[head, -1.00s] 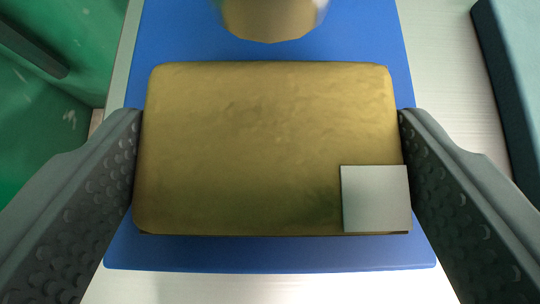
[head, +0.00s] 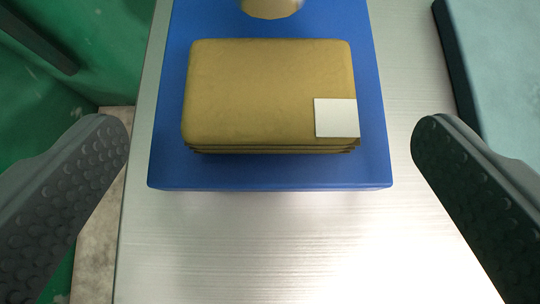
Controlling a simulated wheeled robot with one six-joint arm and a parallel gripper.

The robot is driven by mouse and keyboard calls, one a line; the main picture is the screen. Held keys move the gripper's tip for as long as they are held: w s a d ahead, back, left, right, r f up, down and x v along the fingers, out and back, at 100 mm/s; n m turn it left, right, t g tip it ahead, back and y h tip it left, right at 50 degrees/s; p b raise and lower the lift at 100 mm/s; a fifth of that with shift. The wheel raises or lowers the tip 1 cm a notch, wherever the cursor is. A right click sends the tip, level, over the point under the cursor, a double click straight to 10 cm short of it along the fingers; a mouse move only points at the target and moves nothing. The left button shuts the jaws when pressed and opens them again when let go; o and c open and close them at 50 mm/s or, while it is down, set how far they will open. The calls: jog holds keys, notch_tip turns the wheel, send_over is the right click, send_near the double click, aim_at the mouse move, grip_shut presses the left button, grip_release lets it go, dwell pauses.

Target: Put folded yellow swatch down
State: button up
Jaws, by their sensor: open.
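The folded yellow swatch (head: 260,90) lies flat on a blue mat (head: 270,173) in the head view. It is a mustard-coloured stack of folded layers with a pale square label (head: 336,118) at its lower right corner. My gripper (head: 270,143) is open, with one finger well to the left of the swatch and the other well to the right. Neither finger touches the swatch. The fingers are nearer the camera than the swatch.
A tan rounded object (head: 271,7) stands behind the swatch, cut off by the top edge. The brushed metal surface (head: 270,245) is bare in front of the mat. A green wall or bin (head: 50,90) is at left. A dark-edged pale panel (head: 500,70) is at right.

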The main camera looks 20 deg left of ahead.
jog(key=v, duration=0.7)
jog(key=s+d+r+m+t, duration=0.1)
jog(key=s+d+r+t, duration=0.1)
jog(key=s+d+r, duration=0.45)
jog(key=s+d+r+m+t, duration=0.1)
jog(key=s+d+r, duration=0.2)
jog(key=s+d, duration=0.55)
jog(key=s+d+t+h, duration=0.1)
jog(key=s+d+t, duration=0.1)
jog(key=s, duration=0.8)
jog(key=s+d+r+m+t+h, duration=0.1)
jog(key=s+d, duration=0.3)
jog(key=s, duration=0.7)
jog(key=shift+t+h, duration=0.5)
jog(key=shift+t, duration=0.1)
jog(key=shift+r, duration=0.1)
